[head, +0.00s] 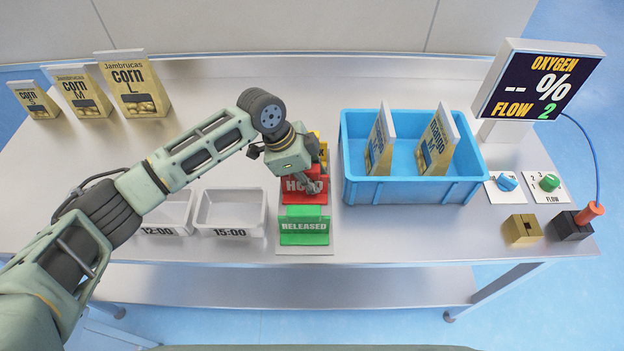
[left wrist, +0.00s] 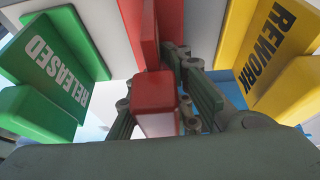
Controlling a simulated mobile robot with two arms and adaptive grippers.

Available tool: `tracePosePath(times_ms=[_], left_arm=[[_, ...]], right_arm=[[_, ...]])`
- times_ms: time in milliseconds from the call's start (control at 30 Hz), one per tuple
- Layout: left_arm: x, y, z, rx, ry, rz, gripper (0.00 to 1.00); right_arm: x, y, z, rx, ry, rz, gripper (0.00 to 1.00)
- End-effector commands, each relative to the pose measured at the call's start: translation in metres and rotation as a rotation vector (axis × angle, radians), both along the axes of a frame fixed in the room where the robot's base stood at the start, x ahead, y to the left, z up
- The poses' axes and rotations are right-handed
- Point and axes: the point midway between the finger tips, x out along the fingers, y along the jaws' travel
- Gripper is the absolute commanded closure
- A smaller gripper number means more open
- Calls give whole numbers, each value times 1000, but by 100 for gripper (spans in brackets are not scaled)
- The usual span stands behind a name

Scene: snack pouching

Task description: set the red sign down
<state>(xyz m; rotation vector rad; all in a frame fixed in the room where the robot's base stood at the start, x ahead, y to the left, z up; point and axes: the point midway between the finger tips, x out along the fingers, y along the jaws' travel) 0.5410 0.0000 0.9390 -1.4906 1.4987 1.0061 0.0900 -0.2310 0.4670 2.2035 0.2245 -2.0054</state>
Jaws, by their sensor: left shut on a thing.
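The red sign (head: 304,190), lettered HOLD, stands on the white base plate (head: 285,248) between the green RELEASED sign (head: 304,225) and the yellow sign (head: 322,150). My left gripper (head: 308,184) is over the red sign and hides part of its lettering. In the left wrist view, my left gripper (left wrist: 165,105) is shut on the upright red part of the sign (left wrist: 153,90). The green RELEASED sign (left wrist: 50,85) is to the left there and the yellow REWORK sign (left wrist: 265,60) to the right. I cannot tell whether the red sign touches the plate. My right gripper is not in view.
A blue crate (head: 400,190) with two mango pouches stands right of the signs. Two white trays (head: 230,212), labelled 12:00 and 15:00, are to the left. Several corn pouches (head: 135,85) stand at the back left. An oxygen display (head: 540,85) and knobs are at the right.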

Motion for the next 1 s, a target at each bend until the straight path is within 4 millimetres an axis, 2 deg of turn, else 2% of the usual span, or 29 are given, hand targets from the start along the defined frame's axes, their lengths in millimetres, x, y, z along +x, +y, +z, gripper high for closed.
tracePosePath(times_ms=[200, 233, 467, 833, 1000], left_arm=[[0, 0, -3, -1, 0, 0, 100], [0, 0, -2, 0, 0, 0, 81], [0, 0, -2, 0, 1, 0, 62], [0, 1, 3, 0, -1, 0, 62], [1, 11, 26, -1, -4, 0, 62]], right_arm=[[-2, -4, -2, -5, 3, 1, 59], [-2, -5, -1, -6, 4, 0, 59], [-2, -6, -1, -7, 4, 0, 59], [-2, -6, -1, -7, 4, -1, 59], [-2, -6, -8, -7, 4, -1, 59]])
